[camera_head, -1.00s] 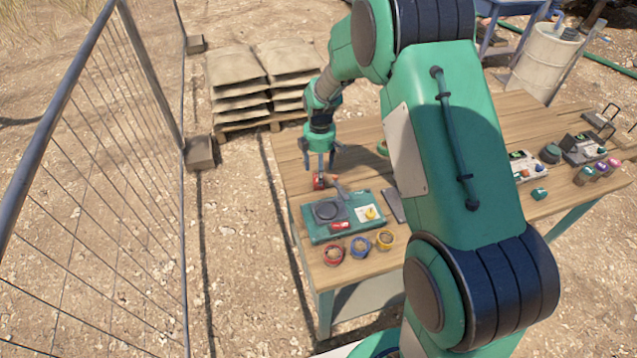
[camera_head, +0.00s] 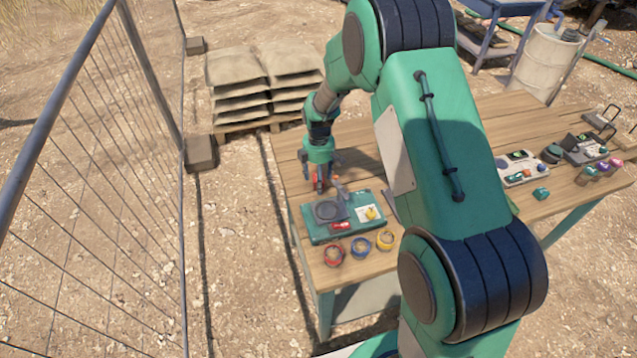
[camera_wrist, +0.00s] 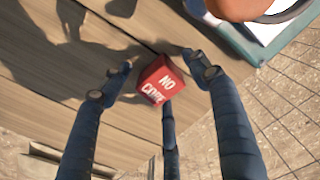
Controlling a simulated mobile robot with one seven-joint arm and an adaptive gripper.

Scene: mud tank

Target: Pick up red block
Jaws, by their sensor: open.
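The green board (camera_head: 309,226) holds a dark round plate, a red piece and a yellow piece. A wire fence (camera_head: 75,180) stands left of the table. Devices (camera_head: 518,170) occupy the table's right side.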

